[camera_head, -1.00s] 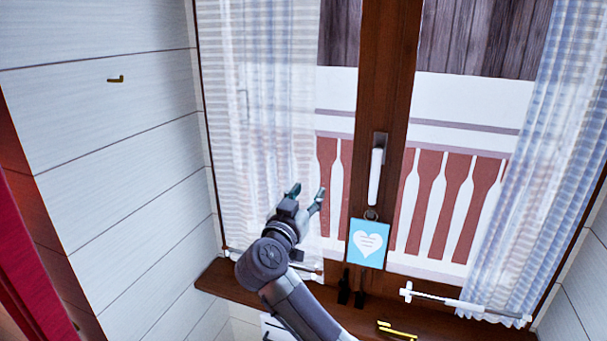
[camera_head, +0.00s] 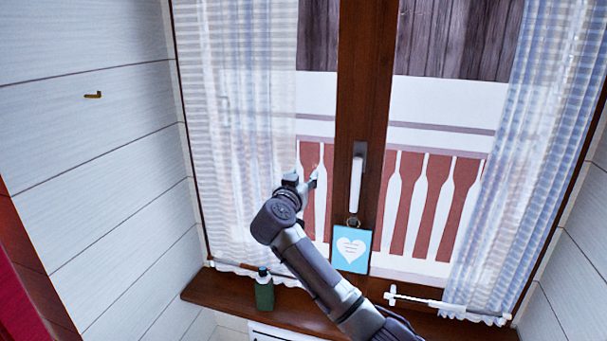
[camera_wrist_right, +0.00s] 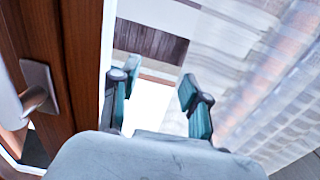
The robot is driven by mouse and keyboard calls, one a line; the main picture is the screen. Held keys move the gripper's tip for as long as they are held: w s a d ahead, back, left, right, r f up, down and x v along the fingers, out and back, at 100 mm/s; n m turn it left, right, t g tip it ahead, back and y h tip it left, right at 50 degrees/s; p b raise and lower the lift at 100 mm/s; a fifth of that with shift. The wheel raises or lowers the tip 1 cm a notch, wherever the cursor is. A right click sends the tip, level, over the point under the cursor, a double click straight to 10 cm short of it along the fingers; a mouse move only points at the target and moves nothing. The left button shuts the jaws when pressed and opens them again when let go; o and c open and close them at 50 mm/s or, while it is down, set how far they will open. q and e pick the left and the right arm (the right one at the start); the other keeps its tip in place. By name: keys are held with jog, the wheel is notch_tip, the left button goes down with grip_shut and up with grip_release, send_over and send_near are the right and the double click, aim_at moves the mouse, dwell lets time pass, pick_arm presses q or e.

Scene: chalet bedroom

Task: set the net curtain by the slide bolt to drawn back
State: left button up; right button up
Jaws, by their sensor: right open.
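The left net curtain (camera_head: 235,130), sheer and white with faint stripes, hangs spread over the left pane. My right gripper (camera_head: 303,178) is open in front of this edge. In the right wrist view the open fingers (camera_wrist_right: 160,82) have bare window between them. The curtain (camera_wrist_right: 255,70) is on the right there, behind or beside the right finger; I cannot tell whether they touch. The right net curtain (camera_head: 535,150), bluish, is gathered at the right side. I cannot make out a slide bolt for certain. My left gripper is not in view.
The window handle (camera_head: 356,185) on the brown centre post has a blue heart card (camera_head: 351,250) hanging below it. A green bottle (camera_head: 264,291) stands on the wooden sill (camera_head: 215,290). A small brass hook (camera_head: 93,95) is on the left wall.

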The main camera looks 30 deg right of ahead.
jog(key=shift+w+d, duration=0.25)
grip_shut()
dwell(0.3)
